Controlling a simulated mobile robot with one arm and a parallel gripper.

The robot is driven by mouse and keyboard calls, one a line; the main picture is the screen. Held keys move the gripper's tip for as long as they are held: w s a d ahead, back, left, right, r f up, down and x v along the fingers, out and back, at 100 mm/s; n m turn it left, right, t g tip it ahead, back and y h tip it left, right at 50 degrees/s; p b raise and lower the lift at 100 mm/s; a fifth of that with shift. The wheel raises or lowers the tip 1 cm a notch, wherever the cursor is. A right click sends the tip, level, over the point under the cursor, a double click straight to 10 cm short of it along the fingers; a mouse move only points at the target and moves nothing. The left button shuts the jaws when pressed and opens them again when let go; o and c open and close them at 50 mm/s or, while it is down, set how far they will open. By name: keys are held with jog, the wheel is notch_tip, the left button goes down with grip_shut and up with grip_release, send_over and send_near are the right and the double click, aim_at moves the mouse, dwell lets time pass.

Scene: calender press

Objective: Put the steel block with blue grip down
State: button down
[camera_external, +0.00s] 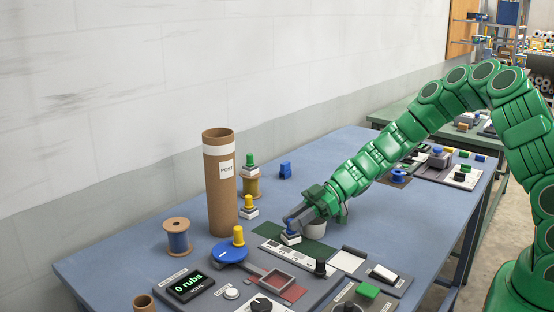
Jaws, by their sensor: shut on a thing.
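The steel block with blue grip (290,239) is at the end of my gripper (292,224), over or on the panel in the middle of the blue table. My gripper points down and left and is shut on its blue grip, which the fingers partly hide. I cannot tell whether the block touches the surface below it. A dark green pad (309,248) and a light ruled strip (281,256) lie right by it.
A tall cardboard tube (221,190) stands to the left, with yellow-grip (249,208) and green-grip (250,167) blocks near it. The table's left front (110,269) is clear.

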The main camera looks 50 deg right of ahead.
jog(key=shift+f, duration=0.1)
jog(key=c, duration=1)
grip_release()
jog(key=shift+s+d+r, duration=0.1)
jog(key=shift+d+r, duration=0.1)
jog(key=shift+d, duration=0.05)
jog(key=v, duration=1.1)
jog(key=shift+s+d, duration=0.15)
